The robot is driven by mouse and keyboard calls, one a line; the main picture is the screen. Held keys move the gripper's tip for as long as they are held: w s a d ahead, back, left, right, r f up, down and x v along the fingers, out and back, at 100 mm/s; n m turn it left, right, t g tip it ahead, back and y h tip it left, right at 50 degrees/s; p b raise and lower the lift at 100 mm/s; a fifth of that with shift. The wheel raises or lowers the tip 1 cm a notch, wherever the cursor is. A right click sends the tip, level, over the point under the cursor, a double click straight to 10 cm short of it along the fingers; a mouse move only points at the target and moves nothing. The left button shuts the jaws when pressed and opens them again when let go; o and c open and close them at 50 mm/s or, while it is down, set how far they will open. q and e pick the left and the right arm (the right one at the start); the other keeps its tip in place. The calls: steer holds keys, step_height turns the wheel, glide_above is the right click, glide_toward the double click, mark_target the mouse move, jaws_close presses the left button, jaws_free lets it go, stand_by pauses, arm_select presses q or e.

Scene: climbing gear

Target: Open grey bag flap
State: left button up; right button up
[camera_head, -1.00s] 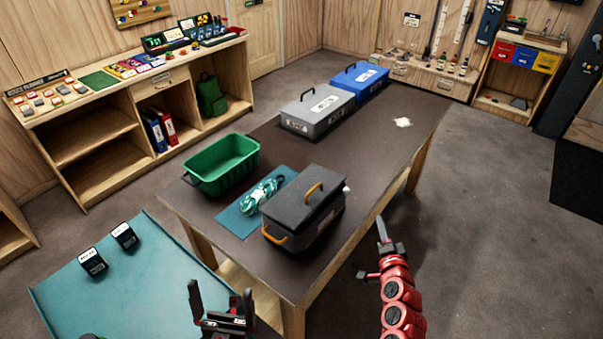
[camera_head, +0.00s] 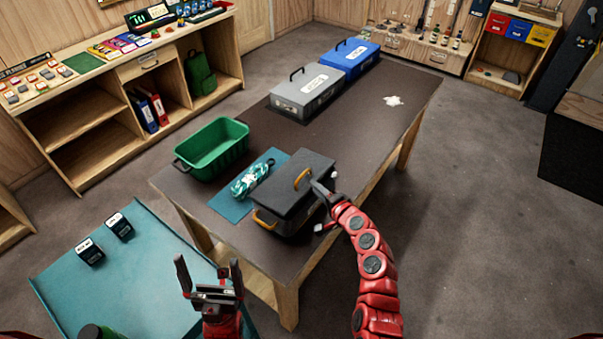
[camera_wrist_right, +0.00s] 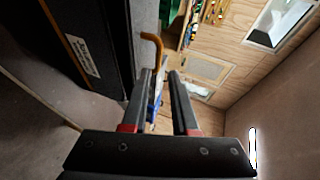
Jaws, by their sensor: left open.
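The dark grey bag (camera_head: 290,205) stands on the brown table with its flap lying flat on top. An orange handle (camera_head: 302,179) stands up from the flap, and another orange handle shows on its near left side. My right gripper (camera_head: 316,186) is at the bag's right edge, close to the top handle. In the right wrist view its two fingers (camera_wrist_right: 160,75) are apart, with the orange handle (camera_wrist_right: 154,44) just beyond the tips; contact cannot be told. My left gripper (camera_head: 208,268) is open and empty, low in front of the table, away from the bag.
A teal rope coil (camera_head: 250,180) on a blue mat and a green bin (camera_head: 212,150) are left of the bag. Grey (camera_head: 308,92) and blue (camera_head: 350,58) cases stand at the back. A teal surface (camera_head: 130,285) holds two small dark boxes. The table right of the bag is clear.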

mark_target(301, 176)
steer(key=b+x, duration=0.2)
steer(key=x, duration=0.6)
steer(key=shift+w+a+f, duration=0.15)
steer(key=shift+w+f, duration=0.05)
steer(key=shift+w, duration=0.15)
steer(key=shift+w+a+f, duration=0.2)
steer(key=shift+w, duration=0.1)
steer(key=shift+w+a+b, duration=0.2)
steer(key=shift+w+b, duration=0.2)
steer(key=shift+r, duration=0.1)
jaws_close()
stand_by(0.5)
